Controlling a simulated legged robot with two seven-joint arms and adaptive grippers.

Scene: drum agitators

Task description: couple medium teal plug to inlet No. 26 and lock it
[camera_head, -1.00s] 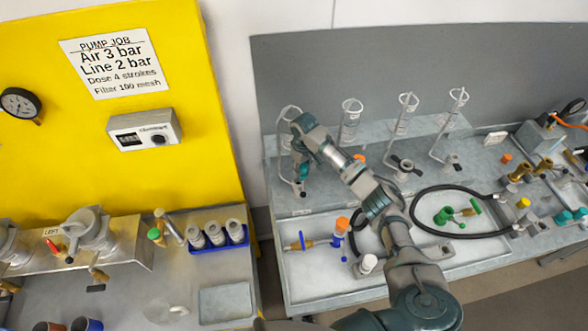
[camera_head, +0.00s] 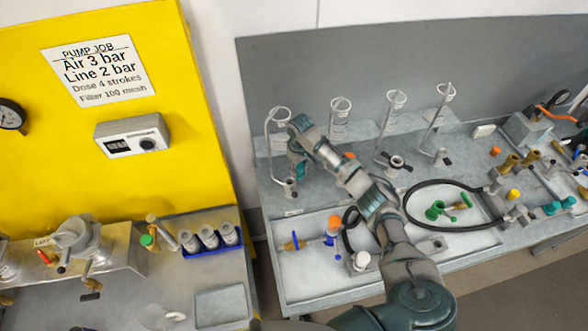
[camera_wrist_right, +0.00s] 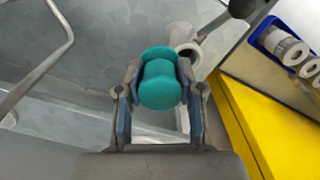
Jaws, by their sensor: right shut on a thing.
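A teal plug (camera_wrist_right: 160,86) fills the space between the fingers of my right gripper (camera_wrist_right: 160,100) in the right wrist view. The gripper is shut on it. In the head view my right gripper (camera_head: 298,166) points down, just above a grey inlet (camera_head: 289,188) at the left end of the grey bench. In the wrist view the pale round mouth of a fitting (camera_wrist_right: 184,38) shows just beyond the plug, partly hidden by it. A lever with a dark ball (camera_wrist_right: 242,8) runs from that fitting. I cannot read any inlet number. My left gripper is out of view.
A shallow tray (camera_head: 310,290) holds loose coloured fittings, and a black hose (camera_head: 428,226) loops at the right. The yellow panel (camera_head: 200,120) stands left, with a blue rack (camera_head: 212,245) below it.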

